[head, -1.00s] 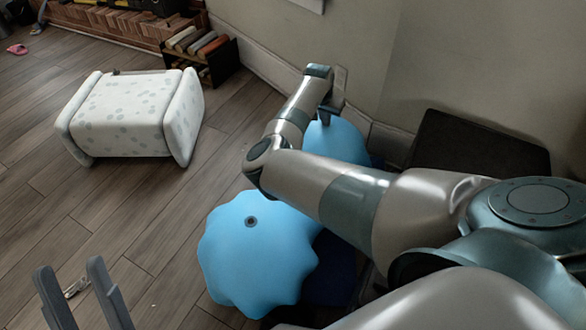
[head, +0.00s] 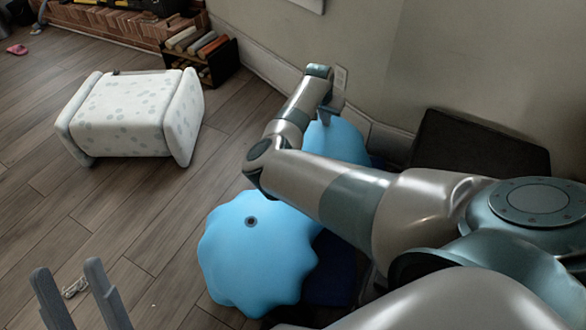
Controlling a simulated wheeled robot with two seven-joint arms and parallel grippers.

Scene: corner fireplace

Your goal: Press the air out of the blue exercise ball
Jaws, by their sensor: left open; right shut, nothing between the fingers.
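The blue exercise ball (head: 255,262) is on the floor below my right arm, its near part wrinkled and scalloped at the edge, with a dark round valve on top. Another rounded blue part (head: 345,141) shows beyond my arm; the arm hides whether the two are joined. My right gripper (head: 330,112) is shut and empty, pointing down at the top of that far part; I cannot tell if it touches. My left gripper (head: 67,268) is open and empty over the floor at the lower left, apart from the ball.
A white spotted pouf-like seat (head: 125,115) lies on the wooden floor at the left. A dark log rack (head: 205,58) and brick hearth (head: 120,28) stand behind it. A dark box-like thing (head: 480,145) is by the wall at the right. The floor left of the ball is mostly clear.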

